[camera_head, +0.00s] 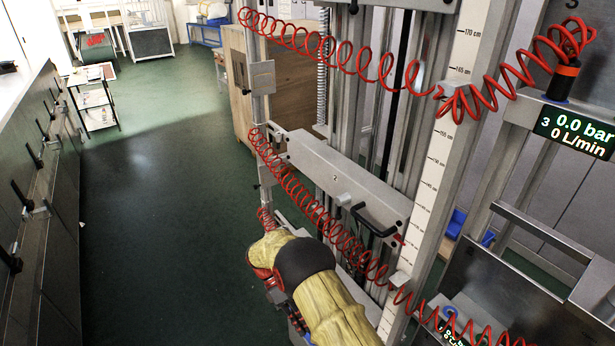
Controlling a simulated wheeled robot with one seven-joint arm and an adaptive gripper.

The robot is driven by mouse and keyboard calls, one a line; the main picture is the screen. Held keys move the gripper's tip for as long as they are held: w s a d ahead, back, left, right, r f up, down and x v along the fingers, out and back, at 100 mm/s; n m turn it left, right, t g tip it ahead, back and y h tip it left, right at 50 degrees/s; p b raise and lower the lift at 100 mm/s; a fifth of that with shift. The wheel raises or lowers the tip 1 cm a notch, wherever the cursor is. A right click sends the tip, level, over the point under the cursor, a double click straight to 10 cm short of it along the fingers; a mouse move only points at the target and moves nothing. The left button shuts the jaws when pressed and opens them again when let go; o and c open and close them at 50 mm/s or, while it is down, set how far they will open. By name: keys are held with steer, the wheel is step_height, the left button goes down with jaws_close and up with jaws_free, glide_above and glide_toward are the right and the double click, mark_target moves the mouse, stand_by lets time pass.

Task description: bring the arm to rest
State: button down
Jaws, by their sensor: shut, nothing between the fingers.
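My arm, in a yellow padded sleeve with a black band, shows at the bottom centre of the head view. It bends near the lower part of a metal frame (335,172). Red and dark parts show at its left side, partly hidden under the sleeve. I cannot make out my gripper's fingers; they are hidden or out of the picture. Whether the sleeve touches the frame or the hose beside it, I cannot tell.
Red coiled hoses (300,190) hang close to my arm's right side. A ruled upright (440,150) and a pressure display (577,134) stand at right. Grey cabinets (35,190) line the left. A wooden cabinet (283,80) stands behind. Green floor (160,220) between is clear.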

steer(key=s+d+r+m+t+y+b, duration=0.1)
steer(key=s+d+r+m+t+y, duration=0.2)
steer(key=r+m, duration=0.55)
steer(key=s+d+r+m+t+y+b, duration=0.15)
steer(key=s+d+r+m, duration=0.35)
steer(key=r, duration=0.7)
steer(key=s+d+r+m+t+y, duration=0.1)
steer(key=s+d+r+m+t, duration=0.2)
steer(key=s+d+r, duration=0.3)
steer(key=s+d+r+m+t+y+b, duration=0.1)
steer(key=s+d+r+m+t, duration=0.2)
steer(key=s+d+r, duration=0.3)
steer(key=s+r+t, duration=0.1)
steer(key=s+r, duration=0.3)
steer(key=shift+d+r+b, duration=0.2)
steer(key=shift+r+b, duration=0.05)
steer(key=shift+b, duration=0.05)
steer(key=c, duration=2.6)
jaws_free()
